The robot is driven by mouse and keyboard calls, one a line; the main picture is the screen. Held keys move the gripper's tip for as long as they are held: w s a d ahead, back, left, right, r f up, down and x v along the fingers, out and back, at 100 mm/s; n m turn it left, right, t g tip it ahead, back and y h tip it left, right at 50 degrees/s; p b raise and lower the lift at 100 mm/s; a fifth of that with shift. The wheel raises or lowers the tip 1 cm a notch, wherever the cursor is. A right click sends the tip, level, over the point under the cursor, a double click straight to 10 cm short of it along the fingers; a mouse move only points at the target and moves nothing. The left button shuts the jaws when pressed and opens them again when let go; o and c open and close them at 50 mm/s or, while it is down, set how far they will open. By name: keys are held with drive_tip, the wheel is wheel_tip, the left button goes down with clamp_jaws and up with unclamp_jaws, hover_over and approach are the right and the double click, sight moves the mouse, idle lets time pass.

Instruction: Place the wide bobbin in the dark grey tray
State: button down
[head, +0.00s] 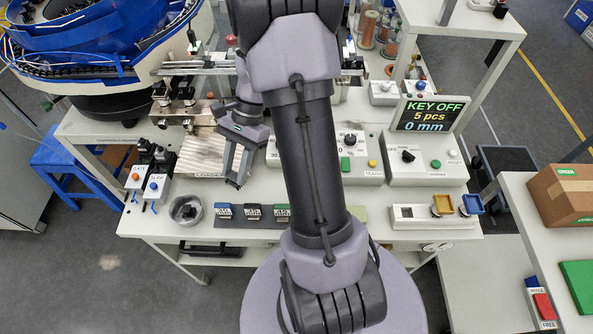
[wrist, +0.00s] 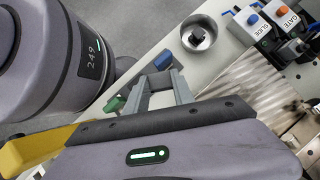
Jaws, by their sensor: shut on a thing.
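My gripper (head: 238,172) points down over the left part of the bench, beside the ribbed metal plate. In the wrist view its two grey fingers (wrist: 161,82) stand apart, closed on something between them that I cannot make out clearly. No wide bobbin can be told for sure at the fingers. The dark one may be the dark grey tray.
A metal bowl (head: 186,210) stands left of the row, with the GATE and SLIDE switch boxes (head: 152,184) behind it. Control boxes (head: 420,158) and a white holder with yellow and blue pieces (head: 415,213) are to the right. Spools (head: 367,30) stand at the back.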

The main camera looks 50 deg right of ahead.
drive_tip(key=s+d+m+t+h+b, duration=0.1)
drive_tip(key=s+d+m+t+h, duration=0.2)
drive_tip(key=s+d+m+t, duration=0.55)
drive_tip(key=f+m+g+b, duration=0.1)
drive_tip(key=f+b, duration=0.1)
drive_tip(key=f, duration=0.1)
drive_tip(key=w+f+m+b, duration=0.1)
drive_tip(key=f, duration=0.3)
drive_tip(key=f+m+g+b, duration=0.1)
drive_tip(key=f+b, duration=0.1)
drive_tip(key=f, duration=0.1)
drive_tip(key=shift+w+d+f+m+g+b, duration=0.1)
drive_tip(key=shift+w+f+m+g+b, duration=0.15)
drive_tip(key=shift+w+g+b, duration=0.15)
drive_tip(key=shift+r, duration=0.3)
drive_tip(key=shift+f, duration=0.1)
drive_tip(key=c, duration=1.1)
unclamp_jaws()
